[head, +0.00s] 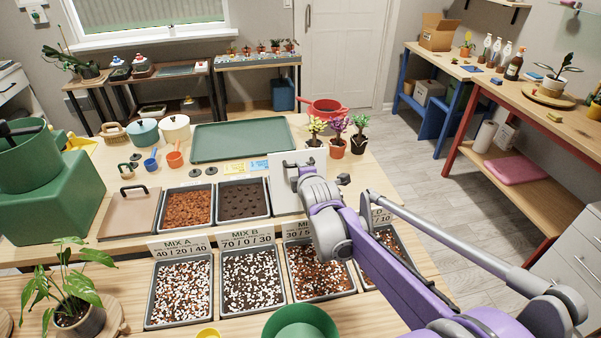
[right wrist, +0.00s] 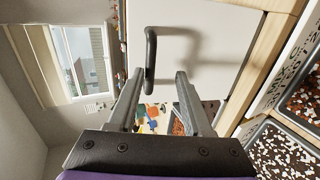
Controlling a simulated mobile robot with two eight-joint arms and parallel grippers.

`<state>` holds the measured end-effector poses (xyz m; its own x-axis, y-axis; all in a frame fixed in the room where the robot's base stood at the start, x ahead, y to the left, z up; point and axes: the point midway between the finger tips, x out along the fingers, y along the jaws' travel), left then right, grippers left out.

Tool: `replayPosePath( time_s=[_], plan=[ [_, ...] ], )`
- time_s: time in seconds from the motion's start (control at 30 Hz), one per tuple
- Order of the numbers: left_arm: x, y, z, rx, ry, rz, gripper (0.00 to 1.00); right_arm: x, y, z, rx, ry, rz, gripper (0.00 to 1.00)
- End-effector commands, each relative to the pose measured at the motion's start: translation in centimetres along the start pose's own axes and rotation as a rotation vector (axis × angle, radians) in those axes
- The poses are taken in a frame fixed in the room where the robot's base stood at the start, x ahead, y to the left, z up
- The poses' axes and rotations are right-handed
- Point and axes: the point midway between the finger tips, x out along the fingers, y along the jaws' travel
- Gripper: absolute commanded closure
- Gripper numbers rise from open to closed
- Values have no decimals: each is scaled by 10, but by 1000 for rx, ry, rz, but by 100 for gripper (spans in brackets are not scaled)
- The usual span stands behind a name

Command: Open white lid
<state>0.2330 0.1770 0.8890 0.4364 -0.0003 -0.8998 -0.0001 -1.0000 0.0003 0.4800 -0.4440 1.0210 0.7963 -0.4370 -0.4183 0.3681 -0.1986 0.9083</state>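The white lid (head: 283,161) stands tilted up behind my right gripper, beside the tray of dark soil (head: 243,199) on the workbench. In the right wrist view the white lid (right wrist: 210,45) fills the top, with its black bar handle (right wrist: 151,50). My right gripper (right wrist: 160,74) has its fingers apart; the handle shows in the gap between them, nearer the left finger. I cannot tell whether it touches that finger. In the head view my right arm hides most of what is under the lid. My left gripper is not in view.
A brown lid (head: 128,214) with a black handle lies left of a tray of reddish-brown chips (head: 186,208). Labelled mix trays (head: 180,290) line the front.

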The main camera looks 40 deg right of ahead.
Motion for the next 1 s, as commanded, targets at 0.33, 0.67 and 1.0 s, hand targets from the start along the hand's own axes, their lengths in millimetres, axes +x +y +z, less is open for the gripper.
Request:
replayPosePath(
  time_s=[0.33,0.67,1.0],
  plan=[
    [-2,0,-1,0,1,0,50,-22,1,0,0,-1,0,54],
    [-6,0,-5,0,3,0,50,-82,1,0,-1,0,1,54],
    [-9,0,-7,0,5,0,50,-108,0,0,-1,0,0,54]
  ],
)
